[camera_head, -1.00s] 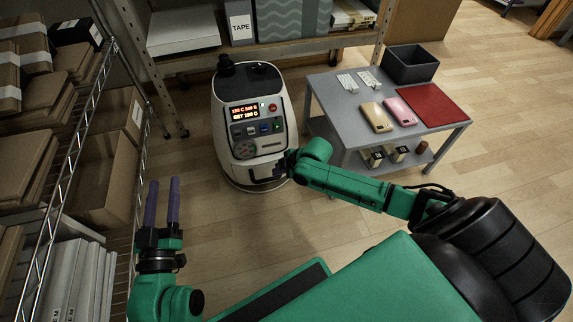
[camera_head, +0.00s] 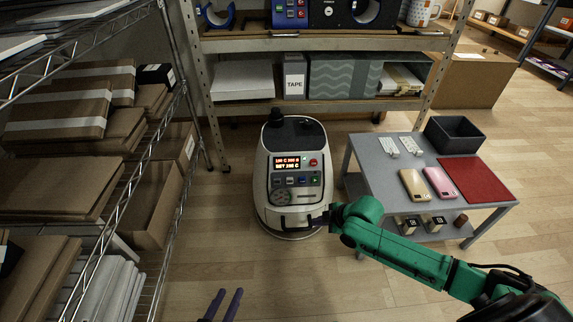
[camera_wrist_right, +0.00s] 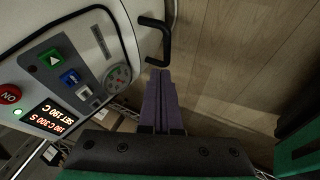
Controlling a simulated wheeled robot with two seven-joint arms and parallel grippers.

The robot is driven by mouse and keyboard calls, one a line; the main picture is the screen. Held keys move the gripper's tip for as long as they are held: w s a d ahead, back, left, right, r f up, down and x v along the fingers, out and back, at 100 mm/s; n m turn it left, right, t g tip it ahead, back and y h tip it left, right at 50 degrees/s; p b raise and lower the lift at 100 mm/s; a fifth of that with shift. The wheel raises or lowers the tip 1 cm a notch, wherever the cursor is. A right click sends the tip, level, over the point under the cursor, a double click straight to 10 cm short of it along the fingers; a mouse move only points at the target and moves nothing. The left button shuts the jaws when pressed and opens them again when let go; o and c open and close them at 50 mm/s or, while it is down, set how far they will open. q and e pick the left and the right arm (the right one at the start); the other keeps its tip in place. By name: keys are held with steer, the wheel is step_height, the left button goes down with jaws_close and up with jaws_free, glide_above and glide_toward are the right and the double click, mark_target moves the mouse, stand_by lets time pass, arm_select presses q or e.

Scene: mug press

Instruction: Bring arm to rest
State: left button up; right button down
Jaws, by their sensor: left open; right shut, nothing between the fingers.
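The white press machine (camera_head: 292,175) stands on the floor, with a lit red display, coloured buttons and a dial on its front. It also fills the left of the right wrist view (camera_wrist_right: 60,75). My right gripper (camera_head: 318,218) is at the machine's lower front right. In the wrist view its purple fingers (camera_wrist_right: 160,88) are shut and empty, with the tips just below the machine's black handle (camera_wrist_right: 158,42); whether they touch it I cannot tell. My left gripper (camera_head: 228,296) shows only its two parted purple fingers at the bottom edge, over bare floor.
A grey table (camera_head: 389,168) right of the machine holds phones, a red mat (camera_head: 474,180) and a dark bin (camera_head: 455,136). A wire rack with cardboard boxes (camera_head: 60,190) stands at left. Shelving (camera_head: 330,44) with a mug (camera_head: 421,13) is behind. Floor in front is clear.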

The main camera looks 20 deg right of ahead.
steer(key=s+a+f+m+t+y+p, duration=0.1)
steer(key=s+a+m+y, duration=0.15)
steer(key=a, duration=0.35)
steer(key=s+a+m+y, duration=0.1)
steer(key=s+a, duration=0.3)
steer(key=a, duration=0.2)
steer(key=s+a+r+m+t+p, duration=0.2)
steer(key=s+a+r+m+t, duration=0.2)
steer(key=s+a+r+m, duration=0.35)
arm_select(q)
steer(key=s+a+r+g+y+p, duration=0.3)
steer(key=s+a+p, duration=0.7)
steer(key=p, duration=0.9)
steer(key=s+a+r+m+g+y+p, duration=0.1)
steer(key=s+a+r+g+y+p, duration=0.2)
steer(key=s+a+p, duration=0.7)
steer(key=shift+s+r+g+y+p, duration=0.4)
steer(key=shift+s+r+g+p, duration=0.6)
steer(key=shift+g+p, duration=2.45)
arm_select(e)
steer(key=s+d+r+m+g+h+p, duration=0.1)
steer(key=s+d+g+h, duration=0.6)
steer(key=s+d, duration=1.4)
steer(key=shift+s+d+r+g+p, duration=0.2)
steer(key=shift+s+r+g+p, duration=0.3)
steer(key=shift+r+g, duration=0.85)
